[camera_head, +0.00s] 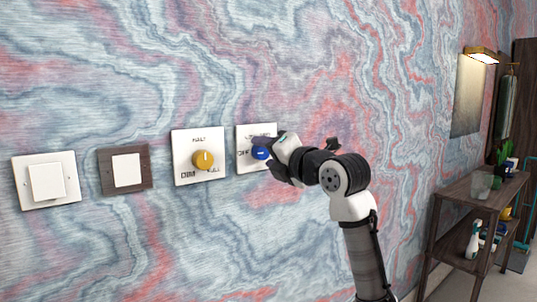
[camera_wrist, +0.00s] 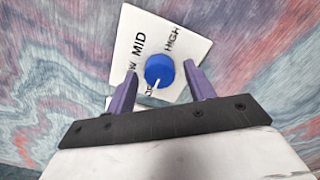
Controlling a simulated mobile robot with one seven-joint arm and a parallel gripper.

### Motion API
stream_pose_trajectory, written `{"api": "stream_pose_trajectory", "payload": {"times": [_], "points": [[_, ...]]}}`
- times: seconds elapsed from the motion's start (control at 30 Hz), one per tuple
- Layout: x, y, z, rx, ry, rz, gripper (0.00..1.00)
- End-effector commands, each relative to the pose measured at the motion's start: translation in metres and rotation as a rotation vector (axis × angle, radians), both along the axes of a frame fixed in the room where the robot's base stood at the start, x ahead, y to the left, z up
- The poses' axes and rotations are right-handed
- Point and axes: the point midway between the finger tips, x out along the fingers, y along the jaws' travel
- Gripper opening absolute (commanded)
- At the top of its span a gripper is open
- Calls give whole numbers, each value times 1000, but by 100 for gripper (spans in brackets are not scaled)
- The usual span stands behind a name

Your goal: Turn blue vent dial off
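The blue dial (camera_head: 261,153) sits on a white square plate (camera_head: 243,134) on the wall, partly covered by my gripper. In the wrist view the blue dial (camera_wrist: 159,68) is between and just beyond my two purple fingertips. Its white pointer mark (camera_wrist: 155,84) aims down, towards a partly hidden label starting "OF". The labels MID and HIGH are readable on the plate (camera_wrist: 188,42); another label is partly hidden at the left finger. My gripper (camera_wrist: 160,72) is open, one finger on each side of the dial, with a visible gap on both sides.
To the left on the wall are a yellow dial (camera_head: 203,159) on a white plate, a brown-framed switch (camera_head: 127,169) and a white switch (camera_head: 46,181). A shelf (camera_head: 470,205) with items stands at the right.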

Motion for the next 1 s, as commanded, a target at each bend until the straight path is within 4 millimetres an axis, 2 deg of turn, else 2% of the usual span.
{"api": "stream_pose_trajectory", "payload": {"times": [0.3,0.43,0.57,0.8,1.0], "points": [[-1,-1,0,2,-1,0,57],[-9,-7,0,2,-1,-2,57],[-28,-22,-1,2,-3,-4,57],[-73,-54,-1,2,-3,-4,57],[-100,-74,-1,1,0,-2,57]]}}
